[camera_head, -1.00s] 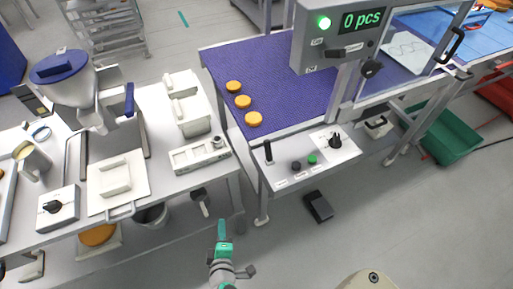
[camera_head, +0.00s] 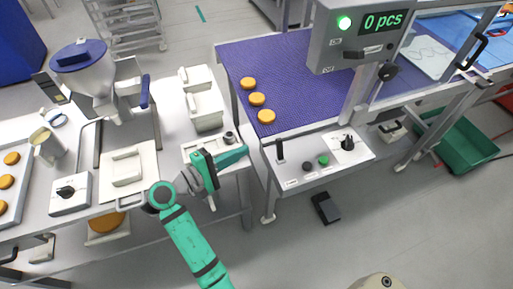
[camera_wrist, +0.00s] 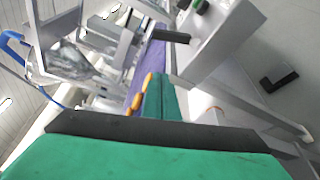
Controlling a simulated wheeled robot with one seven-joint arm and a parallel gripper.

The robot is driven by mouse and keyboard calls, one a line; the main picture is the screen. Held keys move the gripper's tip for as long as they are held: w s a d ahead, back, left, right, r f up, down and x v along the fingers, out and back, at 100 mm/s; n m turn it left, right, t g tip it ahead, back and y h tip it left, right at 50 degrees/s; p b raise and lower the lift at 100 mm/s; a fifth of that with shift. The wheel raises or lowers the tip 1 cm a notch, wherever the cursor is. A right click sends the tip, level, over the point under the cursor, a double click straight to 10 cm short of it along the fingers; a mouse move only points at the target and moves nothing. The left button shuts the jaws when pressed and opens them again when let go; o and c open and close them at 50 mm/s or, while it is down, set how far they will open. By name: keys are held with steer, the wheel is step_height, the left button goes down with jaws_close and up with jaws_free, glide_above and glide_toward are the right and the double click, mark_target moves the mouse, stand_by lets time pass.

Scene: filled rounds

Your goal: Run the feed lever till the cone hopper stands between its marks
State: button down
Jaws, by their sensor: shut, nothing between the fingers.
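The cone hopper (camera_head: 92,82), pale with a blue lid, stands on the left bench in the head view. Its fill and marks cannot be made out. A blue upright handle (camera_head: 145,93) is on the machine's right side. A black stick lever (camera_head: 279,150) stands on the control panel at the conveyor's near end. The pictures do not show which of these is the feed lever. My gripper (camera_head: 242,155) is shut and empty, above the bench's right edge, left of the black lever and apart from both handles.
The control panel (camera_head: 315,173) also carries knobs and a green button. Three orange rounds (camera_head: 257,99) lie on the purple belt (camera_head: 295,75). White lidded boxes (camera_head: 203,105) stand between hopper and belt. A lit display (camera_head: 380,22) reads 0 pcs. Floor shows between bench and panel.

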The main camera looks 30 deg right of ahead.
mark_target(280, 151)
steer(key=d, duration=0.6)
steer(key=d+f, duration=0.1)
steer(key=d, duration=0.2)
steer(key=shift+w+d+f, duration=0.1)
steer(key=shift+w+d, duration=0.15)
steer(key=shift+d, duration=0.05)
steer(key=shift+s+a+r, duration=0.2)
steer(key=shift+s+r, duration=0.05)
steer(key=shift+s, duration=0.3)
steer(key=shift+s+a+r, duration=0.2)
steer(key=shift+s, duration=0.35)
steer(key=shift+s+a+r, duration=0.15)
steer(key=shift+s+r, duration=0.1)
steer(key=shift+s, duration=0.35)
